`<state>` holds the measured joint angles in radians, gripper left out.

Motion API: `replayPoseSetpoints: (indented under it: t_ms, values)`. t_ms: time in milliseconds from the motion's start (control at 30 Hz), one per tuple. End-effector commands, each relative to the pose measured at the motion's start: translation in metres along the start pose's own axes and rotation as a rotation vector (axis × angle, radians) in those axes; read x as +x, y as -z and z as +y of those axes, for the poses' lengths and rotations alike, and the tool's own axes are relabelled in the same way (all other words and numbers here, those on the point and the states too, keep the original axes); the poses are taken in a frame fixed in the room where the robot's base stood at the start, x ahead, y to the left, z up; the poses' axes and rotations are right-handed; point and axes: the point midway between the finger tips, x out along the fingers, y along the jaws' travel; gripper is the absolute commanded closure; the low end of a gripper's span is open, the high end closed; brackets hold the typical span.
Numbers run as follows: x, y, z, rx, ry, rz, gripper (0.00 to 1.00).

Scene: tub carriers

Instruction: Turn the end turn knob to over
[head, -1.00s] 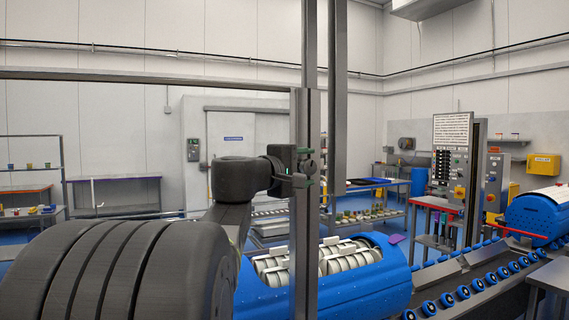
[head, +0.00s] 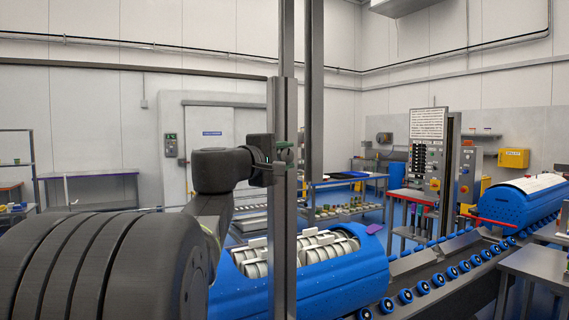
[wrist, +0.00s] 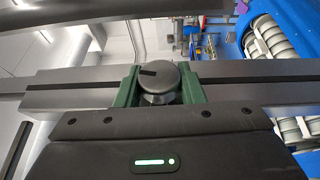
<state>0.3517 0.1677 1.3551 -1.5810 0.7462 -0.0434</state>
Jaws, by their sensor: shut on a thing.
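The end turn knob (wrist: 158,82) is a round grey knob with a dark pointer mark on its face, on a grey metal rail (wrist: 245,84) in the wrist view. The mark runs from near the centre toward the left. My gripper (wrist: 159,88) has its green fingers on both sides of the knob and is shut on it. In the head view my gripper (head: 285,160) is at the upright metal post (head: 283,225), and the knob is too small to make out there.
A blue tub with pale discs (head: 345,275) stands behind the post. A roller conveyor (head: 445,265) runs right to another blue tub (head: 515,202). A control panel (head: 428,160) stands behind the conveyor. A grey table (head: 540,263) is at the right edge.

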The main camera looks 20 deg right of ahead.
Motion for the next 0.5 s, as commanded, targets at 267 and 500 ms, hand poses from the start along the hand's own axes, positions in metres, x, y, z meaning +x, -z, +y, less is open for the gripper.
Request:
replayPoseSetpoints:
  t_ms: [267, 500]
  values:
    - [-0.0004, 0.0003, -0.0065, -0.031, -0.083, 0.001, 0.88]
    - [0.0001, 0.0001, -0.0069, -0.059, -0.151, 0.0, 0.88]
